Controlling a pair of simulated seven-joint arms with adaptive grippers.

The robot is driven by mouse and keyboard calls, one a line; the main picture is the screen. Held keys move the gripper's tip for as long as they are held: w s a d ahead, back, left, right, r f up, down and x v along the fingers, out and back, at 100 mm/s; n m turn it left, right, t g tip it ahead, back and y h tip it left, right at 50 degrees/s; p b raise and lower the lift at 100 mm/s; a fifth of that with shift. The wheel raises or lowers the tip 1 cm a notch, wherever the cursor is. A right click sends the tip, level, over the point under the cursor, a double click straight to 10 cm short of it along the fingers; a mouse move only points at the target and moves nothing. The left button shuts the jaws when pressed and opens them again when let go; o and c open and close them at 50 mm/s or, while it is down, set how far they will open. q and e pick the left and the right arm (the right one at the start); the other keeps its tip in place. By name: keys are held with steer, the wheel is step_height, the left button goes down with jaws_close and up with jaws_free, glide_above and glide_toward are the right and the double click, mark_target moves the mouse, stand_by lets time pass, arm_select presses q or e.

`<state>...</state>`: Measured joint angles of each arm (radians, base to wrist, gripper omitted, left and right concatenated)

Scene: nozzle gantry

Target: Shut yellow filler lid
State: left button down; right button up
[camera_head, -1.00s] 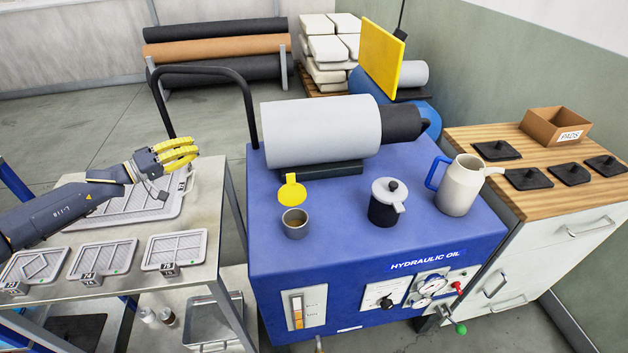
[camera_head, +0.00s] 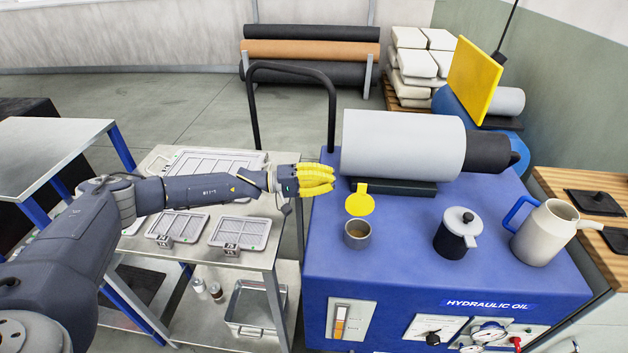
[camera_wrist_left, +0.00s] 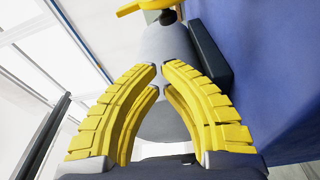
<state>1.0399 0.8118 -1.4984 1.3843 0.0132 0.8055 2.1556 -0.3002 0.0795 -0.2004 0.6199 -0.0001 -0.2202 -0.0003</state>
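The yellow filler lid (camera_head: 360,203) is a round disc with a small tab, standing open behind the grey filler neck (camera_head: 357,241) on the blue hydraulic unit (camera_head: 410,275). The neck's mouth is uncovered. My left gripper (camera_head: 333,179), with ribbed yellow fingers, is in the air left of the lid, apart from it. In the left wrist view its fingertips (camera_wrist_left: 160,67) come together with nothing visible between them. A yellow piece (camera_wrist_left: 140,7) is cut off at that view's top edge; I cannot tell what it is. My right gripper is not in view.
A grey motor cylinder (camera_head: 403,144) lies behind the lid. A dark lidded pot (camera_head: 453,238) and a cream jug (camera_head: 546,234) with a blue handle stand to the right. A black hoop handle (camera_head: 292,68) rises behind my gripper. The blue top around the neck is clear.

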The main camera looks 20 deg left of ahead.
mark_target(360, 197)
arm_select(q)
steer(key=shift+s+d+f, duration=0.1)
steer(key=shift+s+d, duration=0.3)
steer(key=shift+d, duration=0.3)
steer(key=shift+s+d+f, duration=0.1)
steer(key=shift+s+d, duration=0.35)
steer(key=shift+d, duration=0.2)
steer(key=shift+s+d, duration=0.4)
steer(key=shift+d, duration=0.3)
steer(key=shift+d, duration=0.15)
